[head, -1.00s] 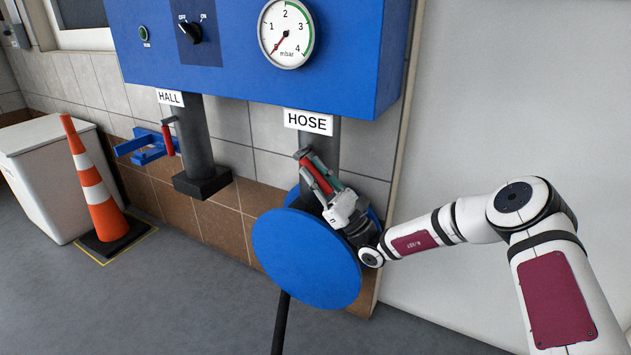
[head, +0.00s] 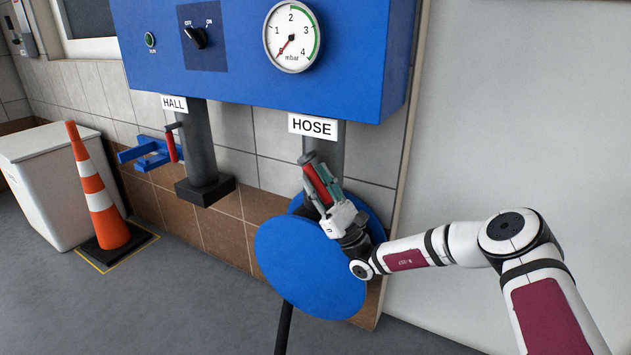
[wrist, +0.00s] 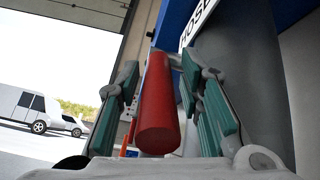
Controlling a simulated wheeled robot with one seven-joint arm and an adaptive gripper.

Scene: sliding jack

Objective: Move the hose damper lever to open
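The hose damper lever has a red handle (head: 316,183) on the dark pipe (head: 328,150) under the HOSE sign (head: 313,126). The handle leans with its top to the left in the head view. My gripper (head: 318,178) is around the handle, coming from below right. In the wrist view the red handle (wrist: 158,110) stands between my two green-padded fingers (wrist: 158,75). A gap shows on each side of it, so the fingers look open and not pressed on it. The lever's pivot is mostly hidden behind the handle and fingers.
A large blue disc (head: 305,268) lies just below my gripper, with another blue disc behind it. The HALL pipe (head: 203,150) with its own red-handled lever (head: 171,143) and blue bracket (head: 145,154) is to the left. An orange cone (head: 95,190) stands on the floor.

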